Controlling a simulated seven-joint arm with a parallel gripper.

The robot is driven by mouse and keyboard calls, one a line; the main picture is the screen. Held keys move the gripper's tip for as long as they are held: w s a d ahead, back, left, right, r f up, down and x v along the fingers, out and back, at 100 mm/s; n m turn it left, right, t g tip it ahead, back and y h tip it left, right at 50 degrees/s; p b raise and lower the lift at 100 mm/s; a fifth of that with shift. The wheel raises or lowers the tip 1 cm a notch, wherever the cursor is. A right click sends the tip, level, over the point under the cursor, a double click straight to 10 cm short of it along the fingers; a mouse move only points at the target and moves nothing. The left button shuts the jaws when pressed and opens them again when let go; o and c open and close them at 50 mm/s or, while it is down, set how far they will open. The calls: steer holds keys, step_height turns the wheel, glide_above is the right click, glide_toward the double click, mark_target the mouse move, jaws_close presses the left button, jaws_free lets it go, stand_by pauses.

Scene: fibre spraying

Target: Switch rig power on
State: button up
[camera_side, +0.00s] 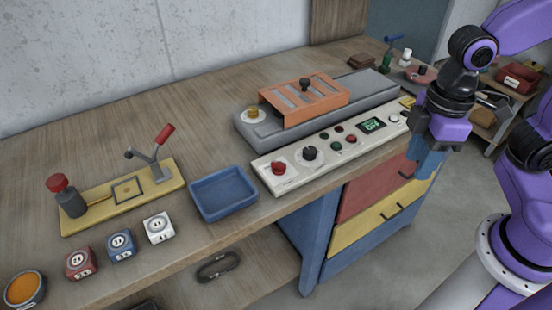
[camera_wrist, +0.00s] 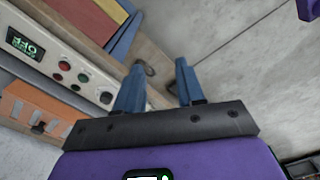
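A cream control panel (camera_side: 325,160) runs along the front of the bench. It carries a red knob (camera_side: 278,168), a black dial (camera_side: 310,153), several small red and green buttons (camera_side: 338,129) and a lit green display (camera_side: 371,125). I cannot tell which control is the rig power. The panel also shows at the left of the wrist view (camera_wrist: 50,68), with its display (camera_wrist: 25,45). My gripper (camera_side: 428,163) has blue fingers and hangs beyond the right end of the panel, in front of the bench. In the wrist view my gripper (camera_wrist: 157,88) is open and empty.
A grey rig with an orange slotted cover (camera_side: 305,98) stands behind the panel. A blue tray (camera_side: 223,193) and a yellow base with a red-handled lever (camera_side: 125,190) lie to the left. Coloured drawers (camera_side: 375,195) are below the panel. Floor is open in front.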

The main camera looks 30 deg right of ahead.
steer(key=w+a+r+m, duration=0.1)
steer(key=w+a, duration=0.4)
steer(key=w, duration=0.3)
steer(key=w+a+r+m, duration=0.2)
steer(key=w+a, duration=0.3)
steer(key=w, duration=0.2)
steer(key=m, duration=0.2)
glide_toward(275, 162)
step_height(275, 162, down, 9)
steer(key=shift+a+r, duration=0.1)
steer(key=shift+r, duration=0.05)
jaws_close()
